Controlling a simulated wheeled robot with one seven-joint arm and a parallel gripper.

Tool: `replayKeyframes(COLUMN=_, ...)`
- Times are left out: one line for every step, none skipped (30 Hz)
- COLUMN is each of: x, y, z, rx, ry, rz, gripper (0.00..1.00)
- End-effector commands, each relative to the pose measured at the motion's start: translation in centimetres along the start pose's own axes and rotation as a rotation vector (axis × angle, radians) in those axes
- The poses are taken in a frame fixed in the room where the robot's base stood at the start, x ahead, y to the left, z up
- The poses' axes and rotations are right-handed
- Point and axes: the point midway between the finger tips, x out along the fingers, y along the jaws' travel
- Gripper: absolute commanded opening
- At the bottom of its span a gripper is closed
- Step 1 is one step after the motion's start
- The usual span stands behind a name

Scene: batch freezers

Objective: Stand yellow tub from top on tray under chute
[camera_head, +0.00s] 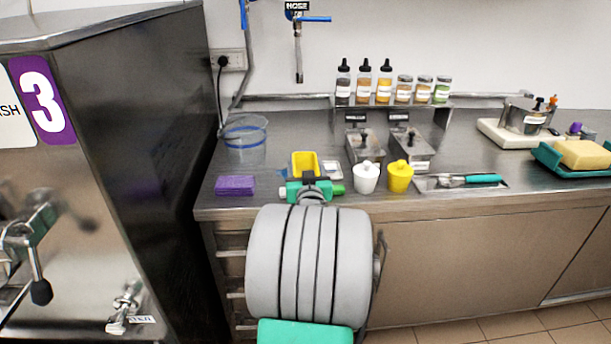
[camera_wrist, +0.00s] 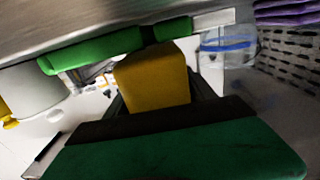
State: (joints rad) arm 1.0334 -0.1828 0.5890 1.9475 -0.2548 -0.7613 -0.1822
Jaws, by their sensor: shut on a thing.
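The yellow tub (camera_head: 304,163) is a small squarish container beyond my gripper (camera_head: 307,180), over the front left of the steel worktop. In the wrist view, the tub (camera_wrist: 155,78) is in the middle, just beyond the dark edge of my gripper. My gripper is shut on it; the fingertips are mostly hidden, and I cannot tell whether the tub touches the worktop. The freezer (camera_head: 110,150) marked 3 stands at the left. I cannot make out its chute or a tray under it.
A white lidded pot (camera_head: 366,179) and a yellow lidded pot (camera_head: 399,179) stand to the right. Bottles (camera_head: 384,82) line the back shelf. Bare worktop (camera_head: 540,195) lies front right.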

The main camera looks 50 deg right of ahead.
Motion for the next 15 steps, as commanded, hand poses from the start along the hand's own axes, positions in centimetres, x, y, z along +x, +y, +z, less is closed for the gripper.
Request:
replayKeyframes(x=0.02, y=0.03, z=0.21, rx=-0.001, ry=0.004, rz=0.001, gripper=0.23)
replayKeyframes(x=0.02, y=0.03, z=0.09, rx=-0.001, ry=0.004, rz=0.001, gripper=0.23)
replayKeyframes(x=0.01, y=0.03, z=-0.03, rx=-0.001, ry=0.004, rz=0.001, gripper=0.23)
replayKeyframes(x=0.01, y=0.03, z=-0.03, rx=-0.001, ry=0.004, rz=0.001, gripper=0.23)
replayKeyframes(x=0.01, y=0.03, z=-0.03, rx=-0.001, ry=0.004, rz=0.001, gripper=0.23)
replayKeyframes(x=0.00, y=0.03, z=-0.03, rx=-0.001, ry=0.004, rz=0.001, gripper=0.23)
replayKeyframes(x=0.00, y=0.03, z=0.03, rx=-0.001, ry=0.004, rz=0.001, gripper=0.23)
replayKeyframes(x=0.00, y=0.03, z=0.14, rx=-0.001, ry=0.004, rz=0.001, gripper=0.23)
replayKeyframes(x=0.00, y=0.03, z=0.30, rx=-0.001, ry=0.004, rz=0.001, gripper=0.23)
replayKeyframes(x=0.00, y=0.02, z=0.37, rx=-0.001, ry=0.004, rz=0.001, gripper=0.23)
replayKeyframes(x=0.00, y=0.02, z=0.43, rx=-0.001, ry=0.004, rz=0.001, gripper=0.23)
replayKeyframes(x=0.00, y=0.02, z=0.52, rx=-0.001, ry=0.004, rz=0.001, gripper=0.23)
replayKeyframes(x=0.00, y=0.02, z=0.42, rx=-0.001, ry=0.003, rz=0.001, gripper=0.65)
replayKeyframes(x=-0.01, y=0.02, z=0.36, rx=-0.001, ry=0.003, rz=0.001, gripper=0.67)
replayKeyframes(x=-0.01, y=0.02, z=0.36, rx=-0.001, ry=0.003, rz=0.001, gripper=0.71)
